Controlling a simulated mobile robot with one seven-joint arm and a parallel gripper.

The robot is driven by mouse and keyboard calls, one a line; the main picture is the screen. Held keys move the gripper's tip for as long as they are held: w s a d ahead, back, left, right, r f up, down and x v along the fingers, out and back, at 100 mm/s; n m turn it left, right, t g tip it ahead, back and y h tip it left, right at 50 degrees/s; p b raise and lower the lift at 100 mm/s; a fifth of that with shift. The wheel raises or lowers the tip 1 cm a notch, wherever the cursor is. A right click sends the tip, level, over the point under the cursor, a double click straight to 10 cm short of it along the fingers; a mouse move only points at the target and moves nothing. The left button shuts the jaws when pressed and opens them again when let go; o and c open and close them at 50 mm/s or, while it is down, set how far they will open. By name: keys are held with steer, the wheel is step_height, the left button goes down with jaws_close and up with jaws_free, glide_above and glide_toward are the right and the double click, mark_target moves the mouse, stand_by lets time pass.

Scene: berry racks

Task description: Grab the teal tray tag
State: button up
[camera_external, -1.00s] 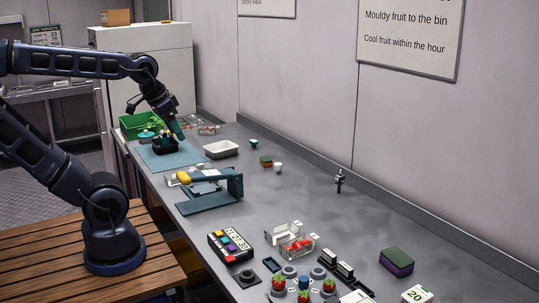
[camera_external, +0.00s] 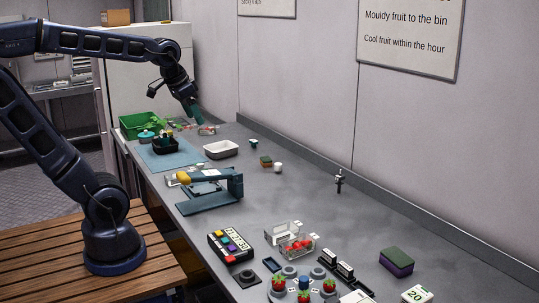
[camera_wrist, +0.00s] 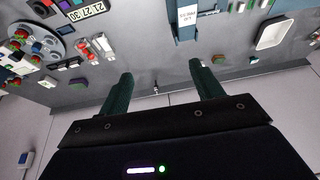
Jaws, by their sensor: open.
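A small teal piece (camera_external: 254,142), which may be the tray tag, lies on the grey counter near the wall, right of the white tray (camera_external: 221,149). It also shows in the wrist view (camera_wrist: 253,60), below the white tray (camera_wrist: 285,32); its details are too small to read. My gripper (camera_external: 197,119) is raised above the far part of the counter, to the left of the teal piece and apart from it. In the wrist view my gripper (camera_wrist: 160,75) has two green fingers spread wide, with nothing between them.
A dark basket (camera_external: 165,147) stands on a blue mat (camera_external: 190,158), with a green crate (camera_external: 128,126) behind it. The counter's right-hand middle is mostly clear.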

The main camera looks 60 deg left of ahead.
steer(key=w+a+r, duration=0.1)
steer(key=w+a, duration=0.3)
steer(key=w, duration=0.5)
steer(key=w+a+r, duration=0.2)
steer(key=w+a, duration=0.2)
steer(key=w, duration=0.5)
steer(key=n+g, duration=0.1)
glide_above(253, 141)
steer(key=s, duration=0.3)
step_height(253, 141, down, 26)
steer(key=shift+x, duration=5.55)
steer(key=shift+s+d, duration=0.1)
steer(key=shift+d, duration=0.05)
steer(key=c, duration=1)
